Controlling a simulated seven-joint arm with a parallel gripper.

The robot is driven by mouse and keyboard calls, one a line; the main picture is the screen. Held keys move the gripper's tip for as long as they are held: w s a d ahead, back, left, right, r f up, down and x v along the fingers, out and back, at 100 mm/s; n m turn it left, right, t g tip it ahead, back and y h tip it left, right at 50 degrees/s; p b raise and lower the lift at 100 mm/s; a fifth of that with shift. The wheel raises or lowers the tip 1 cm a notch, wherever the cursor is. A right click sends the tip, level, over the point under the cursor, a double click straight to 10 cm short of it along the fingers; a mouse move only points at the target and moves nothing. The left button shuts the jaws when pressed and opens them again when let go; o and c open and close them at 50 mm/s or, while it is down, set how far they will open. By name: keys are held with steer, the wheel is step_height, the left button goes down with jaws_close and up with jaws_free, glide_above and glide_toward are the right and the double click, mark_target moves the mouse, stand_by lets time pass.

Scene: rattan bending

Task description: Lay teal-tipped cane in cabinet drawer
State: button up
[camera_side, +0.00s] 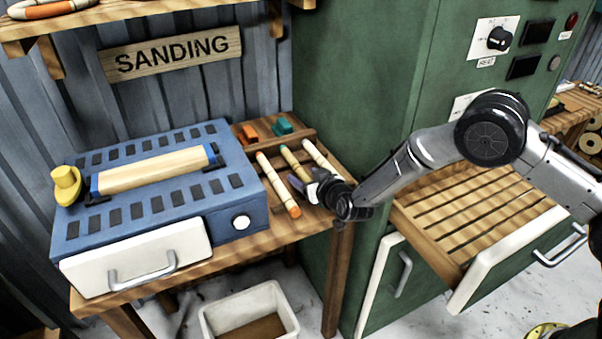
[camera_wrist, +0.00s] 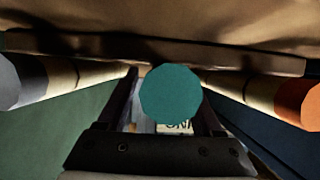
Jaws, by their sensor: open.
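The teal-tipped cane lies in the middle of the canes on the wooden bench; its body (camera_side: 289,158) shows in the side view, with its near end hidden by my gripper (camera_side: 308,186). In the wrist view its round teal end (camera_wrist: 170,95) faces the camera, between the two fingers of my gripper (camera_wrist: 167,75). The fingers are apart, one on each side of the cane; I cannot tell whether they touch it. The cabinet drawer (camera_side: 500,252) is pulled out, with a slatted floor and nothing in it.
An orange-tipped cane (camera_side: 278,185) and a grey-tipped cane (camera_wrist: 28,82) lie close on either side. A blue sanding machine (camera_side: 150,190) stands left on the bench. The green cabinet (camera_side: 350,80) rises behind my arm. A white bin (camera_side: 248,312) stands on the floor.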

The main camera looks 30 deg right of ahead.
jaws_close()
stand_by(0.3)
steer(key=shift+r, duration=0.1)
